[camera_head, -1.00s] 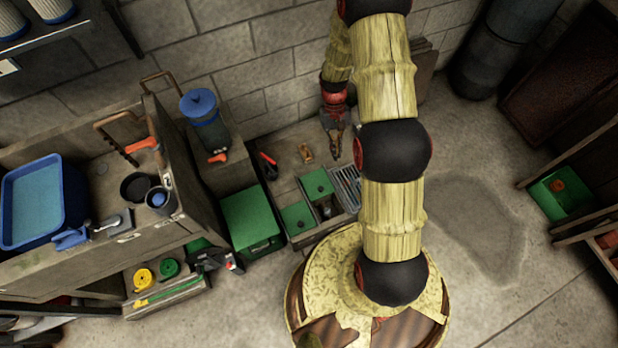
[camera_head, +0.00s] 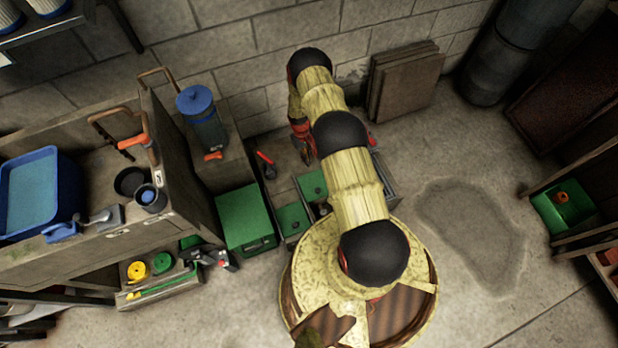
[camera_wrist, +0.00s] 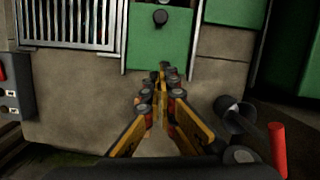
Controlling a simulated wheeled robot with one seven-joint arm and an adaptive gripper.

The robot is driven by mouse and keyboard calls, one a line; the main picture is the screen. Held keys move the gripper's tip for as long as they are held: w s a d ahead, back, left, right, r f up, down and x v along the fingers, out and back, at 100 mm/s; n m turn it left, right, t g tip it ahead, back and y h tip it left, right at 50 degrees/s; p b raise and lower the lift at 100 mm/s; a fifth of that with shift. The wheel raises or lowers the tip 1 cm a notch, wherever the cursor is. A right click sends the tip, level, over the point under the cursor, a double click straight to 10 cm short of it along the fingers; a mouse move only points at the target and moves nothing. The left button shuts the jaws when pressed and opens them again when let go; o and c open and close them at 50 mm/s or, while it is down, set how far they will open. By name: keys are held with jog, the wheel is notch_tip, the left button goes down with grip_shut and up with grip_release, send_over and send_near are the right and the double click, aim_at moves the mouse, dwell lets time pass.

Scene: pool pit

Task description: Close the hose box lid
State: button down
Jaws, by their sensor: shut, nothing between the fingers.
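No box is marked as the hose box, so I cannot tell which it is for sure. A low unit by the wall has two green panels with dark knobs, a farther one (camera_head: 313,185) and a nearer one (camera_head: 292,220). In the wrist view, a green knobbed panel (camera_wrist: 160,50) lies flat just beyond my fingertips, and part of another green panel (camera_wrist: 235,12) shows. In the head view my gripper (camera_head: 305,157) is near the wall, partly hidden by my arm.
A green box (camera_head: 245,218) stands left of the unit. A metal grate (camera_wrist: 70,22) is beside the knobbed panel. A red-handled tool (camera_wrist: 278,148) lies close on the right in the wrist view. Brown boards (camera_head: 405,85) lean on the wall. Open floor lies right of my base.

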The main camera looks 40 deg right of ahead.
jog(key=b, duration=0.4)
send_near(315, 186)
jog(key=f, duration=0.1)
jog(key=w+f, duration=0.1)
jog(key=f, duration=0.1)
jog(key=w+f, duration=0.1)
jog(key=shift+w+d+f, duration=0.15)
jog(key=shift+w+f, duration=0.1)
jog(key=shift+f, duration=0.05)
jog(key=shift+s+r, duration=0.15)
jog(key=shift+s, duration=1.05)
jog(key=shift+s+b, duration=0.3)
jog(key=shift+s, duration=0.35)
jog(key=shift+s, duration=0.1)
